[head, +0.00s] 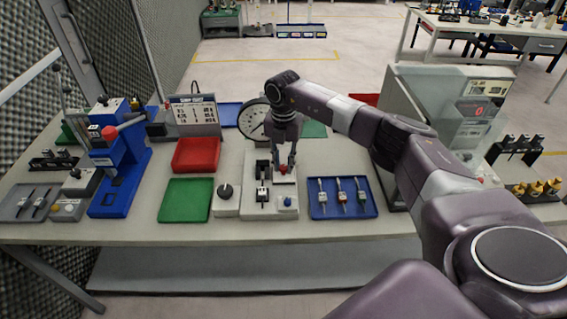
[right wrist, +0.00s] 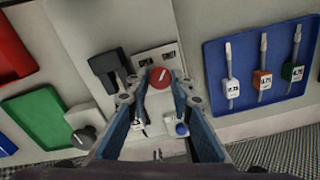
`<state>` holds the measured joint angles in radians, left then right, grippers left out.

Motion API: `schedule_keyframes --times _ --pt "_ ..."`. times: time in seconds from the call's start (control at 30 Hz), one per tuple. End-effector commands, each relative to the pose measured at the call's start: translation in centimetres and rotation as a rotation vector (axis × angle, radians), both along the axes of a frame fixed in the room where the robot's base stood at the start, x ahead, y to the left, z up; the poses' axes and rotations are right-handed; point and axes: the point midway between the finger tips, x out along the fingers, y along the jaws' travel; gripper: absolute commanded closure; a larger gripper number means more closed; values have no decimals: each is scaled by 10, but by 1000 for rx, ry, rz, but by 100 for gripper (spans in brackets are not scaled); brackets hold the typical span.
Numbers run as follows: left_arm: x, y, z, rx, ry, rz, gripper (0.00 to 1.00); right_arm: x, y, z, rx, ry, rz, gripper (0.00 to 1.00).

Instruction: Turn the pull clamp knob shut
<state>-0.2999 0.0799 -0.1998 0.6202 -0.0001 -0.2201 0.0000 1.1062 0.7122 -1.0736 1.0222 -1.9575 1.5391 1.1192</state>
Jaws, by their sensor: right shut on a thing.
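The red knob (head: 283,169) sits on a pale upright part of the white fixture (head: 270,210) near the middle of the bench. It also shows in the right wrist view (right wrist: 160,77), between the fingertips. My right gripper (head: 285,163) points down and is shut on the red knob; the fingertips (right wrist: 158,84) stand on either side of it. A black clamp-like part (head: 262,186) stands just left of the knob, and a small blue knob (head: 287,202) is in front. The exact finger contact is small to see. My left gripper is not in view.
A blue tray with several tagged tools (head: 313,207) lies right of the fixture. A blue press (head: 122,165) stands farther left. A round gauge (head: 252,119) stands behind.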

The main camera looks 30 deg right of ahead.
Motion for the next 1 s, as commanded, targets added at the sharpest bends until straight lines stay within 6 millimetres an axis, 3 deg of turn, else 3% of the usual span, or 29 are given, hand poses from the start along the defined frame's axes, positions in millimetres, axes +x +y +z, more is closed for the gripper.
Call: schedule_keyframes --times 0.3,0.8,0.83,1.0 --pt "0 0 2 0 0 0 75 2 -1 2 0 -6 -107 100" --pt "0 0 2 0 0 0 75 2 -1 2 -1 -7 -126 100" --pt "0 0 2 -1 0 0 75 2 -1 2 -1 -7 -125 78" --pt "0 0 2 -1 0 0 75 2 -1 1 -1 -4 -124 61"
